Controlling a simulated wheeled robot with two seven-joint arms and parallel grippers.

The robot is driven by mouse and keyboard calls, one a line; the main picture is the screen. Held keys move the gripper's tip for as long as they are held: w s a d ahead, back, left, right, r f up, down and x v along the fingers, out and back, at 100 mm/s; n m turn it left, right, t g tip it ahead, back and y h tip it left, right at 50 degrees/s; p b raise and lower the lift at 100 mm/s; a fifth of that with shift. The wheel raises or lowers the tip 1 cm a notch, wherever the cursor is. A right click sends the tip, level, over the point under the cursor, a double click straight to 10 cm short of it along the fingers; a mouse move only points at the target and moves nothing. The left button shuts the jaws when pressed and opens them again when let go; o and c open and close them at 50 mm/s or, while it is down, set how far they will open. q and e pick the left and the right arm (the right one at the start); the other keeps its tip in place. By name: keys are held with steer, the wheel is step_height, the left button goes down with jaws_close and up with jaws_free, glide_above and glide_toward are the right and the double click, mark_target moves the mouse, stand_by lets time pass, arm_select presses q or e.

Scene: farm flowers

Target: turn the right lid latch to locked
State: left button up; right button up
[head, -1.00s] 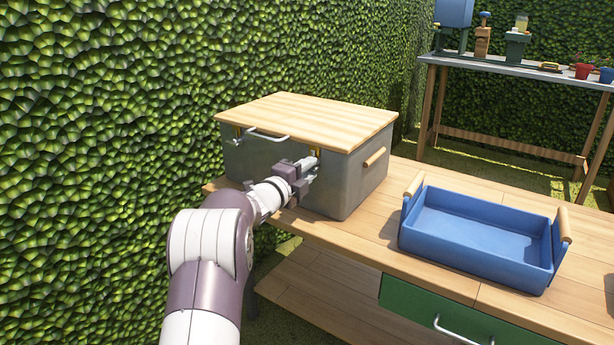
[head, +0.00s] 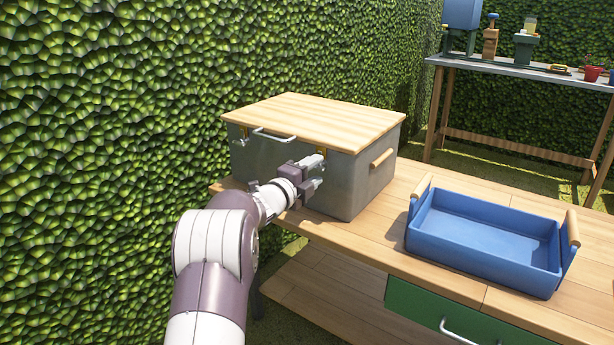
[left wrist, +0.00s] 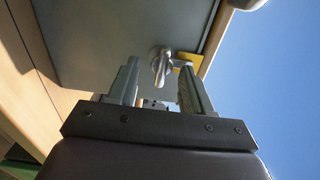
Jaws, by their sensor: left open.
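The grey box (head: 350,190) stands on the wooden bench with its wooden lid (head: 310,122) down. The right lid latch (left wrist: 160,66) is a silver turning piece beside a brass plate (left wrist: 187,61), high on the box front. In the head view my gripper mostly covers this latch. My left gripper (head: 322,170) is open at the box front, just below the lid edge. In the left wrist view its fingers (left wrist: 160,82) stand apart, with the latch in the gap near the tips. I cannot tell whether either finger touches it. My right gripper is out of view.
The left lid latch (head: 243,134) and a lid handle (head: 274,136) are on the same front. A wooden side handle (head: 382,158) sticks out at right. A blue tray (head: 480,262) stands on the bench (head: 375,232) to the right. A hedge rises close at left.

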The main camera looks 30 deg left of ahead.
arm_select(q)
steer(key=s+p, duration=0.3)
steer(key=s, duration=0.9)
steer(key=shift+s+a, duration=0.15)
steer(key=shift+a, duration=0.3)
